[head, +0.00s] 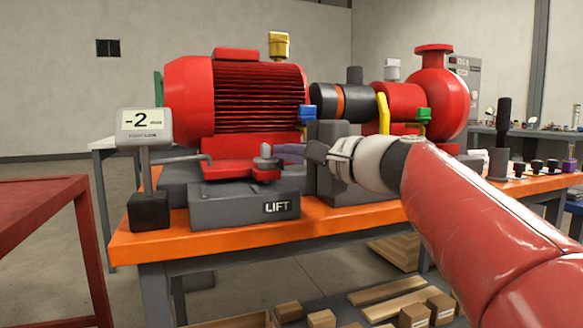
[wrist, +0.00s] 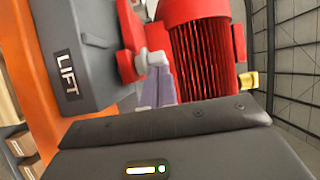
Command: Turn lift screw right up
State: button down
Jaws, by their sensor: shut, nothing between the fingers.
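The lift screw (head: 265,158) is a small grey upright knob on the red motor foot, above the dark grey block (head: 232,213) marked LIFT. My gripper (head: 280,150) reaches in from the right, its purple-grey fingers closed together and empty, with the tips just beside the screw. In the wrist view the fingers (wrist: 159,86) point at the pale grey knob (wrist: 153,58), their tips very close to it. I cannot tell whether they touch. A display (head: 142,124) on a post at the left reads -2.
The red finned motor (head: 258,97) rises right behind the screw. The orange bench top (head: 150,245) carries the skid. A red frame (head: 45,215) stands at the lower left, and wooden pieces (head: 385,290) lie under the bench.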

jog(key=shift+s+a+m+t+h+b, duration=0.15)
jog(key=shift+a+m+t+h+b, duration=0.05)
jog(key=shift+m+t+h, duration=0.25)
jog(key=shift+s+a+m+t+h+b, duration=0.15)
jog(key=shift+m+t+h+b, duration=0.05)
jog(key=shift+m+t+h, duration=0.25)
jog(key=shift+s+a, duration=0.15)
